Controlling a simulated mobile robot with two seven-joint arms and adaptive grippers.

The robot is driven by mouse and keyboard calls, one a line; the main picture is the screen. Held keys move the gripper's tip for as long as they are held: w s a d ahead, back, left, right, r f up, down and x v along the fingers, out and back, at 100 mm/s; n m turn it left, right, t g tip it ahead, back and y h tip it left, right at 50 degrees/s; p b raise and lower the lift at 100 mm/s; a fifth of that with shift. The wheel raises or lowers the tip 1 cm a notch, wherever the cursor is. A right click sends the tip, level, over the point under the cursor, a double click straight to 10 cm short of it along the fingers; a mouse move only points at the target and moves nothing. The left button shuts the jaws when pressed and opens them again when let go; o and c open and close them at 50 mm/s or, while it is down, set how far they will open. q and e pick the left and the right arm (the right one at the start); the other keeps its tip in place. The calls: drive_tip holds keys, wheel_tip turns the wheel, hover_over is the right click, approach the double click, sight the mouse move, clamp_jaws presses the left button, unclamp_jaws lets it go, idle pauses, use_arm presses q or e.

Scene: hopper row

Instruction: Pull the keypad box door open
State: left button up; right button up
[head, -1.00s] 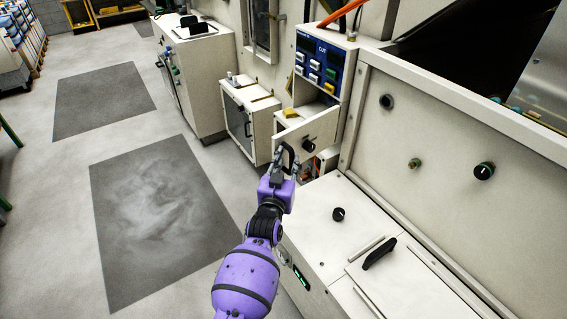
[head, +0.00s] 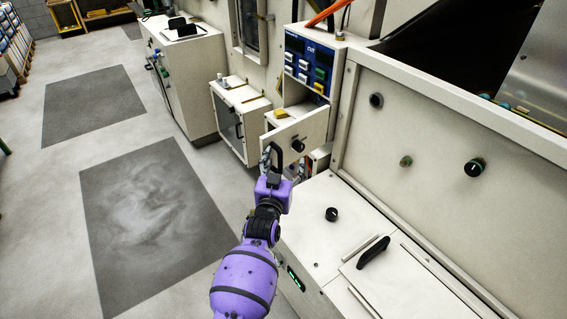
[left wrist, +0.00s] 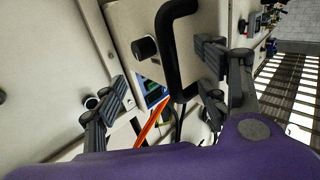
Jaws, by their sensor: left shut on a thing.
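The keypad box (head: 310,44) has a blue panel with buttons and stands at upper centre in the head view. Its pale door (head: 314,126) stands partly open below the keypad, with a black knob (head: 298,145). A black bar handle (left wrist: 167,50) is on the door and shows close up in the left wrist view. My right gripper is not in view.
A white cabinet top (head: 325,245) with a knob and a black handle (head: 373,252) lies right of my left arm. A small cabinet (head: 229,120) stands left of the box. A yellow item (head: 282,114) shows behind the door. The floor at left is clear.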

use_arm(q)
drive_tip(key=shift+d+r, duration=0.35)
drive_tip(key=shift+d, duration=0.15)
drive_tip(key=shift+c, duration=0.3)
drive_tip(key=shift+s+a, duration=0.1)
drive_tip(key=shift+s, duration=0.1)
drive_tip(key=shift+c, duration=0.5)
drive_tip(key=v, duration=1.1)
drive_tip(key=shift+s+a+f, duration=0.3)
drive_tip(key=shift+a+f, duration=0.05)
drive_tip(key=shift+a, duration=0.1)
drive_tip(key=shift+c, duration=1)
drive_tip(key=s+a+f+g+y+p, duration=0.1)
drive_tip(key=s+a+f+g, duration=0.2)
drive_tip(key=s, duration=0.9)
drive_tip(key=s+a+f+n+g+y+p, duration=0.1)
drive_tip(key=s+a+f+g, duration=0.2)
drive_tip(key=s+a+f, duration=0.5)
drive_tip(key=s+a+f+g+y+p, duration=0.1)
drive_tip(key=s+a+f+g, duration=0.2)
drive_tip(key=s, duration=1.5)
wheel_tip(320, 180, down, 5)
drive_tip(key=shift+a+f+n+p, duration=0.1)
drive_tip(key=shift+a+n+p, duration=0.25)
drive_tip(key=shift+a, duration=0.8)
